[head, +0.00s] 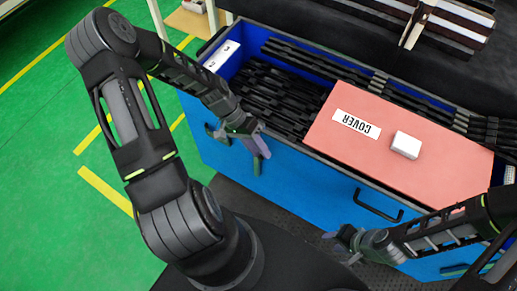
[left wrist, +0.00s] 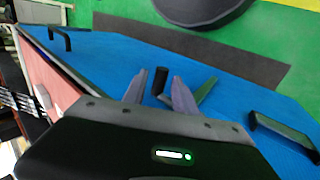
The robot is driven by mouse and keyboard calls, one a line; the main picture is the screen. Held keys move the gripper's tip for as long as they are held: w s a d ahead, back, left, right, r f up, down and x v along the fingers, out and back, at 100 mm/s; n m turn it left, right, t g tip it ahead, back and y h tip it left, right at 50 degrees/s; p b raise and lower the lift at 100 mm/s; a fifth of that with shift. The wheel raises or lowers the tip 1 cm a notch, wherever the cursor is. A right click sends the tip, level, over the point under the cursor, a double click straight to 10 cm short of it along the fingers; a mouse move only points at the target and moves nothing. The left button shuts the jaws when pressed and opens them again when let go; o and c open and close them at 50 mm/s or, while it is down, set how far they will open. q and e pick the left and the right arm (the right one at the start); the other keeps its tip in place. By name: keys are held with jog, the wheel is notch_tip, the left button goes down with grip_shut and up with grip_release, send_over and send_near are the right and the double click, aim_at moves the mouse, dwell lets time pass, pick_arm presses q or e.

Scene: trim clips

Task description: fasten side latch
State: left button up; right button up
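A blue crate (head: 215,158) holds many black trim clips (head: 275,95). A pink cover (head: 318,128) marked COVER lies over its right part. A side latch with a green strip (head: 257,166) is on the crate's front wall. My left gripper (head: 262,148) is at this wall, beside the latch. In the left wrist view its two purple-grey fingers (left wrist: 160,92) are apart, with a short black post (left wrist: 159,82) showing between them and the green strip (left wrist: 207,90) just right of them. Contact is not clear. My right gripper (head: 343,240) hangs in front of the crate; its finger opening is unclear.
A black handle (head: 378,205) is on the front wall; another black handle (left wrist: 285,135) is right of the latch in the left wrist view. A white block (head: 406,145) lies on the cover. A dark mat (head: 280,218) lies before the crate. Green floor (head: 50,150) is clear at left.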

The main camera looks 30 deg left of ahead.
pick_arm(q)
jog(key=shift+o, duration=0.4)
jog(key=b+v, duration=0.1)
jog(key=v, duration=0.6)
jog(key=shift+a+r, duration=0.2)
jog(key=shift+r, duration=0.15)
